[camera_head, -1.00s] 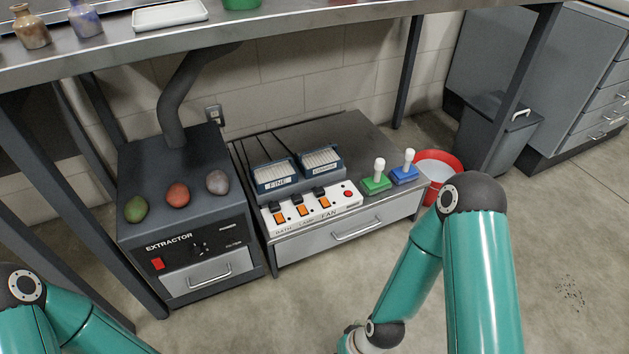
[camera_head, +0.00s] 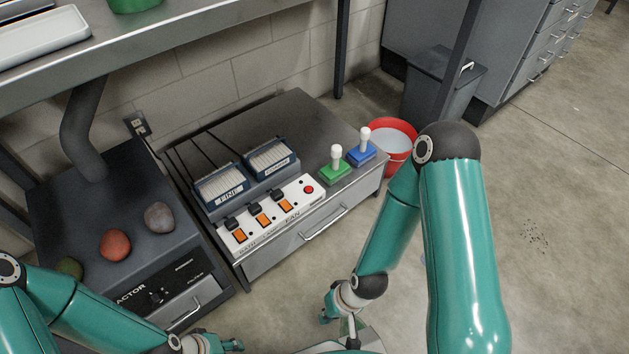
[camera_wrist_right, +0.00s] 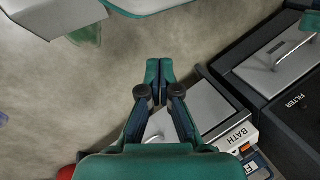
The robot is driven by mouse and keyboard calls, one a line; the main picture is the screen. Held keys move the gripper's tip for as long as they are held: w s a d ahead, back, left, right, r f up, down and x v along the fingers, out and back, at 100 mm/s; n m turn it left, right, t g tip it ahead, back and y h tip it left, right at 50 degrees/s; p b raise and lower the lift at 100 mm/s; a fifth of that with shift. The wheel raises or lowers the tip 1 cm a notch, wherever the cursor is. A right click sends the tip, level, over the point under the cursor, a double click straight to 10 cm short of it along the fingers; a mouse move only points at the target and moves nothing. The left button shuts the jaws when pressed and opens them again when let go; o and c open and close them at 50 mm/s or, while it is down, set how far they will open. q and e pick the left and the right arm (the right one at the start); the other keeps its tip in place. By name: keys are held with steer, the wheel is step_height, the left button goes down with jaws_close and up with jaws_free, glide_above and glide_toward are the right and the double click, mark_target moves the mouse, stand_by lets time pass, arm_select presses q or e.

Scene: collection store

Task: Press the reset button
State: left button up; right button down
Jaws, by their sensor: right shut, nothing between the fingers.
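A small round red button (camera_head: 308,189) sits at the right end of a white switch strip (camera_head: 296,206), past several orange rocker switches. I cannot read any reset label on it. The strip lies along the front of a low grey drawer cabinet (camera_head: 268,123). My right gripper (camera_head: 327,314) is below and in front of the cabinet, apart from the button. In the right wrist view its fingers (camera_wrist_right: 158,74) are together and empty over the floor, beside the cabinet front. My left gripper (camera_head: 231,345) is at the bottom edge, partly cut off, its jaws unclear.
Behind the strip are two blue-framed blocks (camera_head: 221,184). A red bucket (camera_head: 398,133) stands beyond. The extractor box (camera_head: 120,205) with several stones is left. A bench (camera_head: 190,18) overhangs behind.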

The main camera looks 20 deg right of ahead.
steer(key=shift+d, duration=0.1)
step_height(320, 180, up, 16)
steer(key=n+t+p, duration=0.7)
steer(key=n+p, duration=0.1)
steer(key=n, duration=0.9)
glide_above(310, 190)
steer(key=shift+y, duration=0.4)
steer(key=shift+f, duration=0.15)
step_height(310, 190, down, 8)
steer(key=b, duration=0.7)
steer(key=shift+b, duration=0.4)
steer(key=shift+f+b, duration=0.35)
steer(key=shift+b, duration=0.05)
